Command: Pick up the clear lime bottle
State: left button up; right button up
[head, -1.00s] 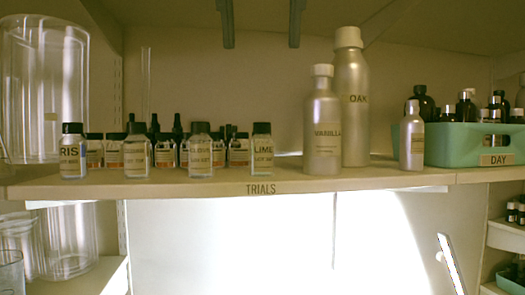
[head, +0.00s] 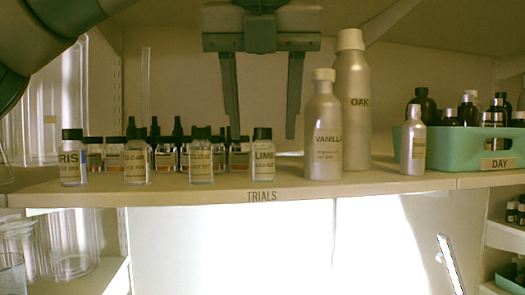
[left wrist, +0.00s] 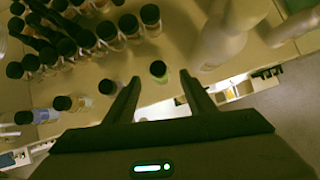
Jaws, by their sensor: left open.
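The clear lime bottle (head: 263,157) has a black cap and a pale label reading LIME. It stands upright at the front of the shelf, at the right end of a row of small bottles. My left gripper (head: 262,136) is open and empty, fingers pointing down, above the lime bottle. In the left wrist view a dark-capped bottle, seemingly the lime one (left wrist: 158,70), shows between the open fingertips of the left gripper (left wrist: 161,77). The fingers do not appear to touch it. My right gripper is not in view.
The clove bottle (head: 200,162) stands just left, with another clear bottle (head: 137,162) and the iris bottle (head: 73,164) farther left. Several dropper bottles stand behind. A green bin (head: 465,148) is farther right.

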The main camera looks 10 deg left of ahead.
aim_at(263, 136)
pick_arm(q)
jog(key=shift+w+f, duration=0.1)
jog(key=shift+f, duration=0.1)
jog(key=shift+w+a+f+p, duration=0.1)
jog(key=shift+w+f+p, duration=0.35)
jog(key=shift+p, duration=0.35)
jog(key=p+x, duration=0.1)
jog(key=x, duration=0.2)
jog(key=shift+a+p, duration=0.1)
jog(key=shift+p, duration=0.3)
jog(key=shift+w+f, duration=0.25)
jog(key=shift+f, duration=0.2)
